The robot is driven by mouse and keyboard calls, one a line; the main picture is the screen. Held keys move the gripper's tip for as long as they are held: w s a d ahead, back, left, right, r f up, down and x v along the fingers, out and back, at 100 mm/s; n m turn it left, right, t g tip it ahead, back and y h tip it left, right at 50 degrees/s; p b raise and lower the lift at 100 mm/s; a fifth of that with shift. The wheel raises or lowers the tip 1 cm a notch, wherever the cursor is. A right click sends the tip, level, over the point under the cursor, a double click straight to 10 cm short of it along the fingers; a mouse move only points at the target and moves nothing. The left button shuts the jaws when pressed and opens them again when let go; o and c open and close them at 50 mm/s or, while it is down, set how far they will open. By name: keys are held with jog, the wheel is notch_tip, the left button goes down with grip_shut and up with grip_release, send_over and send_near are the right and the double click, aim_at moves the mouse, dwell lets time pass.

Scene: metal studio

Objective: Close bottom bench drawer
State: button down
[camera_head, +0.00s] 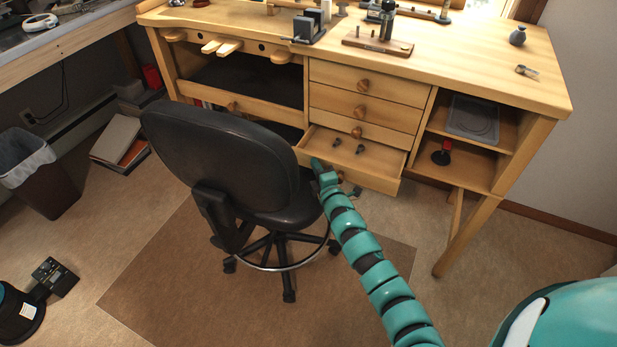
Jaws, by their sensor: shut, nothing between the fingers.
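The bottom bench drawer (384,158) is pulled out from the wooden workbench (455,60), below several shut drawers. Small dark items lie inside it. A round wooden knob on its front shows just beside my arm. My gripper (318,164) is at the left part of the drawer's front, at the end of my teal arm. It is shut and holds nothing. It is small in this view, and I cannot tell whether it touches the drawer front.
A black swivel chair (230,165) stands close on the left of my arm, in front of the bench. Open shelves (460,175) are right of the drawers. A waste bin (50,185) and books (120,140) are at the left. The floor right of my arm is clear.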

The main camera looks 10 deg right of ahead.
aim_at(334, 144)
jog(key=w+d, duration=0.2)
jog(key=w, duration=0.2)
jog(key=w+d, duration=0.3)
jog(key=w+d+b, duration=0.1)
jog(key=w+d, duration=0.2)
jog(key=w, duration=0.1)
jog(key=shift+w, duration=0.35)
jog(key=shift+d+r, duration=0.1)
jog(key=shift+r, duration=0.1)
